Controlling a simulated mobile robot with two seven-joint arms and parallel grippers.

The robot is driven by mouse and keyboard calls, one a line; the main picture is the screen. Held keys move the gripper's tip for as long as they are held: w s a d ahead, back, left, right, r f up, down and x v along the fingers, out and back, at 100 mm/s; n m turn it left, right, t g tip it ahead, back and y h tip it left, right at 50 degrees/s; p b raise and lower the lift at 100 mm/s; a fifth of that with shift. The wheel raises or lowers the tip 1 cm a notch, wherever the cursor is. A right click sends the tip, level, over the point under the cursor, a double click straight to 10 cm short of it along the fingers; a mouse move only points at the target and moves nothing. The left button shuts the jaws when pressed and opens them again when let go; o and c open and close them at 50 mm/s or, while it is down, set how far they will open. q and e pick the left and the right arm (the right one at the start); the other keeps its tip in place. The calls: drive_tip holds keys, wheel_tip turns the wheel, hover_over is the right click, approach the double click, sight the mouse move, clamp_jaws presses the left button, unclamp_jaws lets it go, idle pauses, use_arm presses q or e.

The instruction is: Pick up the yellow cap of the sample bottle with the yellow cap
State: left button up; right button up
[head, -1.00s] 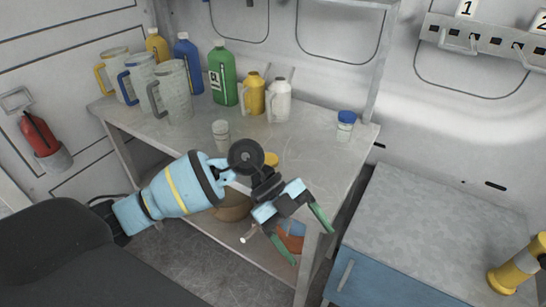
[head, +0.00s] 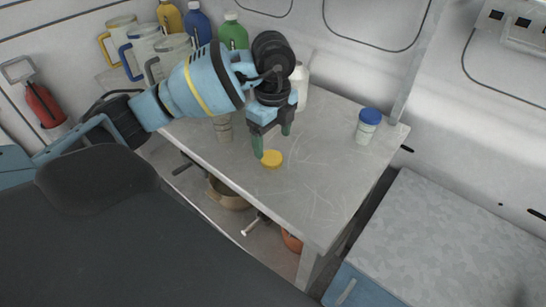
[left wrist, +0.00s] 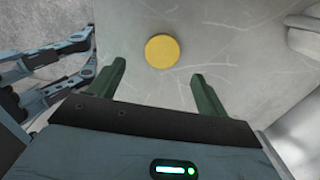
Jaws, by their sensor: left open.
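The yellow cap (head: 271,160) lies on the light grey table top (head: 313,190), near its front edge. It also shows as a round yellow disc in the left wrist view (left wrist: 161,51). I cannot make out a bottle under it. My left gripper (head: 271,143) is open and points down, close behind and above the cap, with nothing between its green fingers. In the left wrist view, the cap sits just beyond the fingertips (left wrist: 158,68), between their lines.
Jugs (head: 120,35) and a green bottle (head: 233,33) stand at the back. The table right of the cap is clear.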

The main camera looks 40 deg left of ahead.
sight(272, 158)
use_arm(q)
drive_tip(key=shift+w+a+f, duration=0.1)
drive_tip(key=shift+a+f, duration=0.05)
drive_tip(key=shift+f, duration=1.3)
drive_tip(key=shift+w+a+f, duration=0.1)
drive_tip(key=shift+f, duration=1.35)
drive_tip(key=shift+c, duration=0.4)
drive_tip(key=c, duration=1)
